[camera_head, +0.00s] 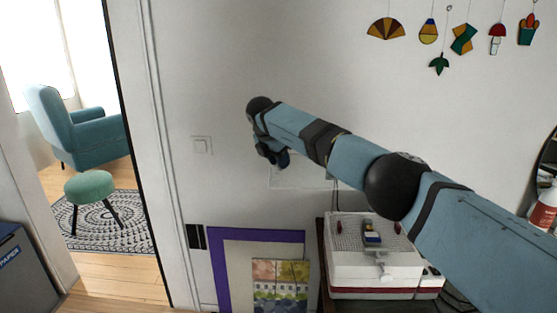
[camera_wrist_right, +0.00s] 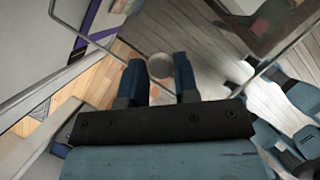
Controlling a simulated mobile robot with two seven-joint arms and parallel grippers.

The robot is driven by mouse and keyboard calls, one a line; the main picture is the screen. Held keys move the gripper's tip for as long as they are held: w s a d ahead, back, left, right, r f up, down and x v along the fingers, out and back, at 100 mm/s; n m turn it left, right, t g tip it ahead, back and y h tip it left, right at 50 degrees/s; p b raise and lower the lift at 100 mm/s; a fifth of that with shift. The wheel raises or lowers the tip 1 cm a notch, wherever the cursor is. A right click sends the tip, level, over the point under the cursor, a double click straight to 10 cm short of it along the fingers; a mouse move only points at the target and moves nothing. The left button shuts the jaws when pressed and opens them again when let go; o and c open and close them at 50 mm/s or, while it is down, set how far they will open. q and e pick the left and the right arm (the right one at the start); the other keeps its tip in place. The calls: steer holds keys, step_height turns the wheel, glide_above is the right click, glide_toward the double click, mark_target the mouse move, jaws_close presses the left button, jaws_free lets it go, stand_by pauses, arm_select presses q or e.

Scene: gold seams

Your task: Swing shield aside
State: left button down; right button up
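The shield is a clear pane with thin edges (camera_head: 300,184); it hangs below and right of my right gripper in the head view. In the right wrist view its edge (camera_wrist_right: 92,32) shows at upper left. A round grey knob (camera_wrist_right: 160,65) shows between the fingertips. My right gripper (camera_head: 272,158) reaches the pane's upper left, in front of the wall. In the wrist view its two dark blue fingers (camera_wrist_right: 160,78) stand apart, one on each side of the knob. Whether they touch it I cannot tell. My left gripper is in neither view.
A white machine with a perforated top (camera_head: 345,228) stands on a dark stand below my right arm. A purple-framed picture (camera_head: 217,262) leans at the wall. Small ornaments (camera_head: 428,32) hang at upper right. A doorway opens at left onto a teal armchair (camera_head: 95,135) and stool (camera_head: 89,187).

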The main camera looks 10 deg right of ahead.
steer(key=o, duration=0.4)
steer(key=shift+d, duration=0.1)
steer(key=shift+c, duration=0.2)
steer(key=shift+r, duration=0.1)
steer(key=v, duration=1.3)
steer(key=shift+r+b, duration=0.3)
steer(key=shift+b, duration=0.05)
